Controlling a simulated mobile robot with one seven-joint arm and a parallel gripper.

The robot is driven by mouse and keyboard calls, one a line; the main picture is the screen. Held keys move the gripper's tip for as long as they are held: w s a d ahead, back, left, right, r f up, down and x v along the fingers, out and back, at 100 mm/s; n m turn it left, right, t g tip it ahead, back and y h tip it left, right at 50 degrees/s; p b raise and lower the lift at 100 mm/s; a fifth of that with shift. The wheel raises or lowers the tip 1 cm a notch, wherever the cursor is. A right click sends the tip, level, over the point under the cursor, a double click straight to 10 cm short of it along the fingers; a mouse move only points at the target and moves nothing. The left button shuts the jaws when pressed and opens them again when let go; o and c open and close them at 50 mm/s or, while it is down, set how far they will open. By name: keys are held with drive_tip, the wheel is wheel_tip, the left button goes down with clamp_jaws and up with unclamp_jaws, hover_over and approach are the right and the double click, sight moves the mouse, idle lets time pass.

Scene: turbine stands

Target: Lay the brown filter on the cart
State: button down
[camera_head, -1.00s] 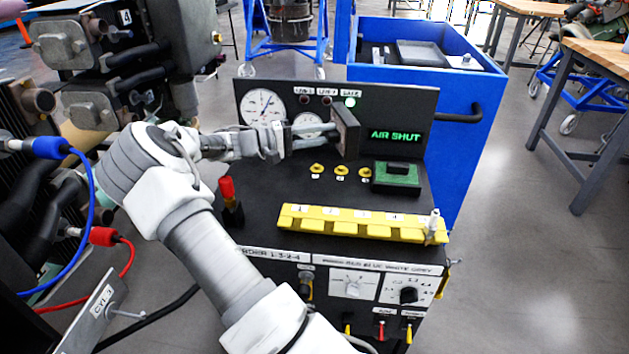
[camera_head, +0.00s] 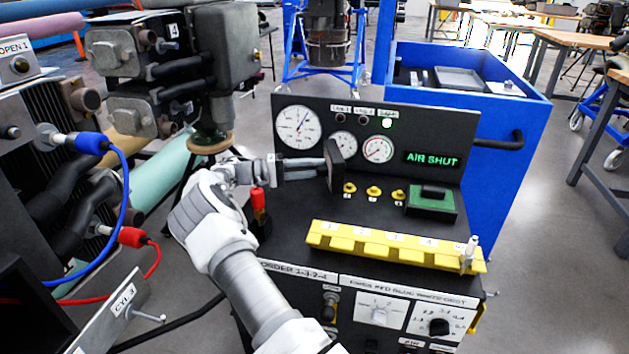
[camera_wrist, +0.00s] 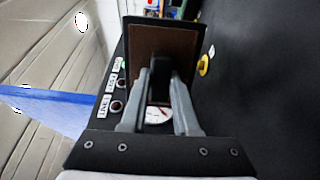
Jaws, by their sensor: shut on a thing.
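The brown filter, a flat square panel with a dark frame, is held upright in front of the gauges in the head view (camera_head: 335,166). In the wrist view its brown face (camera_wrist: 143,45) faces me, with a black grip at its middle. My gripper (camera_head: 320,168) is shut on that grip; both fingers (camera_wrist: 160,78) flank it in the wrist view. The filter is above the black console top, apart from it as far as I can tell. The blue cart (camera_head: 505,165), with a handle and a recessed top, stands behind and right of the console.
The console's gauge panel (camera_head: 455,125) rises behind the filter. Brass knobs (camera_head: 373,193), a green block (camera_head: 431,201) and a yellow numbered rail (camera_head: 395,245) occupy its top. A red-handled lever (camera_head: 258,200) stands beside my arm. Engine parts and hoses crowd the left.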

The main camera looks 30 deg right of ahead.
sight(327, 178)
drive_tip(key=shift+f+b, duration=0.35)
drive_tip(key=shift+f, duration=1.35)
drive_tip(key=shift+f, duration=0.2)
drive_tip(key=c, duration=0.7)
unclamp_jaws()
drive_tip(key=shift+o, duration=0.2)
drive_tip(key=shift+r, duration=0.1)
